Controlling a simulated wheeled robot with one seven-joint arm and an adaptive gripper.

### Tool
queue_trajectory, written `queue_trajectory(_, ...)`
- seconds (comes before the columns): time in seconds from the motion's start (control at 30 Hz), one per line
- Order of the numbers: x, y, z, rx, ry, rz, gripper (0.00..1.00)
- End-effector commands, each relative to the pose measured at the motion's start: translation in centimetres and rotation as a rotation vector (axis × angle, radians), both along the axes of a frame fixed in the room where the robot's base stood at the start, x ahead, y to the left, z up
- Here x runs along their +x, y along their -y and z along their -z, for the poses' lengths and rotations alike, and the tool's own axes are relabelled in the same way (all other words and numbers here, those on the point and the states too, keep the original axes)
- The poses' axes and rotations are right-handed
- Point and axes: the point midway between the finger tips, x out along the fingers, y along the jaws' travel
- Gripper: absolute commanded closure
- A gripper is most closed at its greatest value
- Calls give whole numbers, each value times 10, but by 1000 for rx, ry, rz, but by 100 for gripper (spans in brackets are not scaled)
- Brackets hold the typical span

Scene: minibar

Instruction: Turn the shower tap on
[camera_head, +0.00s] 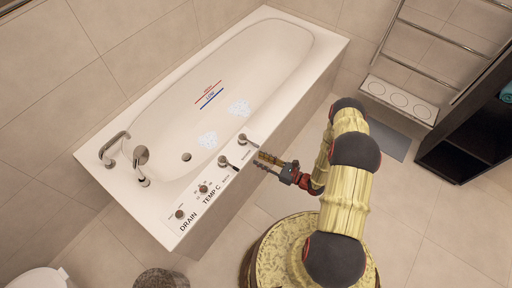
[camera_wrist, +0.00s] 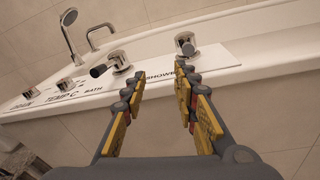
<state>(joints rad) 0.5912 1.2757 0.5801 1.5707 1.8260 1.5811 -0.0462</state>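The shower tap (camera_head: 243,138) is a chrome tap with a dark lever end, on the tub's near rim by the SHOWER label. In the wrist view the shower tap (camera_wrist: 185,41) stands beyond my right fingertip, which overlaps its lower side. My gripper (camera_head: 259,161) is beside the tub edge, just to the right of the tap area; its fingers point at the rim. In the wrist view my gripper (camera_wrist: 160,72) is open, with nothing between its fingers. Contact with the tap cannot be made out.
The similar bath tap (camera_head: 223,161) is just left of the shower tap. Further along the white bathtub (camera_head: 165,225) are the temperature knob (camera_head: 203,188), drain knob (camera_head: 180,214) and hand shower (camera_head: 141,157). A towel rail (camera_head: 430,35) and dark shelf (camera_head: 470,130) stand right.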

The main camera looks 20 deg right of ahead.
Motion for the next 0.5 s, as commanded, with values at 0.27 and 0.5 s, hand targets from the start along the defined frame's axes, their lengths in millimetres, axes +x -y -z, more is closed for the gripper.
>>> queue_trajectory(0.27, 31, 28, -15, 11, 69, 129, 71)
queue_trajectory(0.5, 55, 10, -15, 10, 72, 124, 71)
